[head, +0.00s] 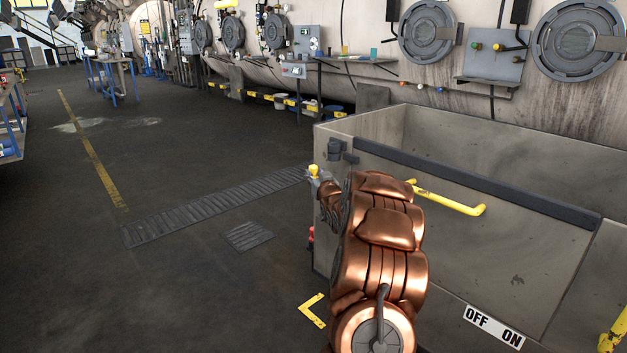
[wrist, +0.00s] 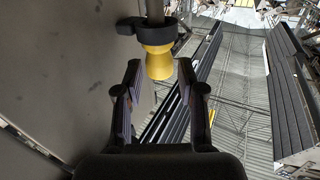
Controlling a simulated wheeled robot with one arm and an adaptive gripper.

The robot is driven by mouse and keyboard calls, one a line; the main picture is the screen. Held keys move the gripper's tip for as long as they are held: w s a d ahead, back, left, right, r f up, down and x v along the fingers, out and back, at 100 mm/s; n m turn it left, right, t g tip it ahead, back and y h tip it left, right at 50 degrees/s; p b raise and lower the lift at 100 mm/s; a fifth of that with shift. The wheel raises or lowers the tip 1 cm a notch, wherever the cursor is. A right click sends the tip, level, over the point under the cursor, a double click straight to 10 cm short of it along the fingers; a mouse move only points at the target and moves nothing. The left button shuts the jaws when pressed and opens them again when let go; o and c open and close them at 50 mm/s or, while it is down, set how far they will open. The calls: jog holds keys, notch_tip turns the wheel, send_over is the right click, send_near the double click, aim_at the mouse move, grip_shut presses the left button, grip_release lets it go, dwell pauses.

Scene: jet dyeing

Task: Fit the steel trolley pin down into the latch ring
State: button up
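The trolley pin has a yellow knob (head: 314,171) and stands at the near left corner of the grey trolley (head: 440,225). In the wrist view the knob (wrist: 158,63) adjoins a black ring (wrist: 148,28), with a grey shaft (wrist: 155,9) on the ring's other side. I cannot tell whether this is the latch ring. My gripper (wrist: 159,80) is open, its two fingers apart on either side of the knob's near end, not visibly touching it. In the head view my copper arm hides most of the gripper. A dark fitting (head: 335,149) sits on the trolley corner.
A yellow handle (head: 450,198) sticks out from the trolley's side beside my arm. A dark rail (head: 470,183) runs along that side. Dyeing vessels with round doors (head: 428,32) line the back. The floor (head: 170,280) to the left is clear.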

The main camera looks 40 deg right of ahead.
aim_at(315, 172)
jog(key=shift+b+x, duration=0.45)
jog(key=shift+x, duration=1.3)
jog(key=shift+r, duration=0.1)
grip_shut()
